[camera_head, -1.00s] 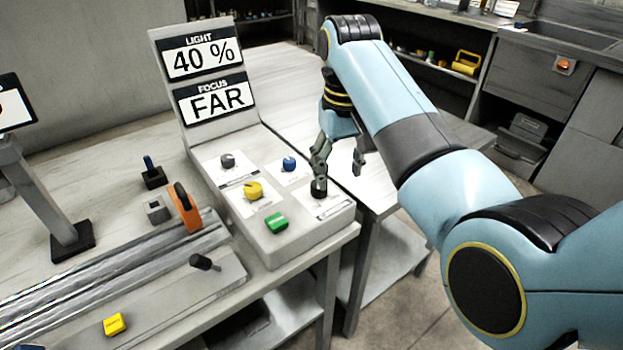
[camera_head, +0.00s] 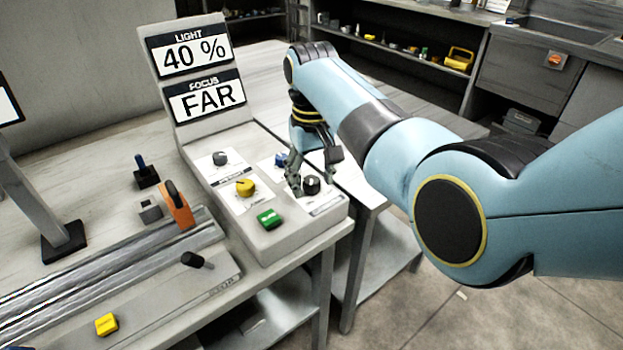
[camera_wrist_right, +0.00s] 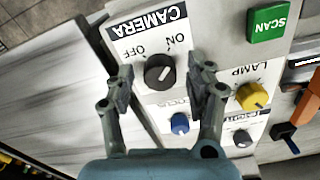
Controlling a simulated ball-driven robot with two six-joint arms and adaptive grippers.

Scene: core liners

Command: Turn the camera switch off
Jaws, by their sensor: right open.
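The camera switch is a black round knob (camera_head: 311,184) at the near right corner of the sloped console. In the right wrist view the knob (camera_wrist_right: 159,72) sits beside a CAMERA label with OFF and ON marks. A pale mark shows on the knob, but I cannot tell clearly which word it points to. My right gripper (camera_head: 313,180) is open, with its fingers pointing down around the knob. In the wrist view the fingers (camera_wrist_right: 163,80) stand on either side of it with gaps, not closed on it. My left gripper is not in view.
Near the switch are a green SCAN button (camera_head: 269,219), a yellow lamp knob (camera_head: 245,187), a blue knob (camera_head: 281,160) and a grey knob (camera_head: 220,158). Displays read LIGHT 40 % (camera_head: 188,56) and FOCUS FAR (camera_head: 205,97). An orange-handled clamp (camera_head: 177,205) stands left of the console.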

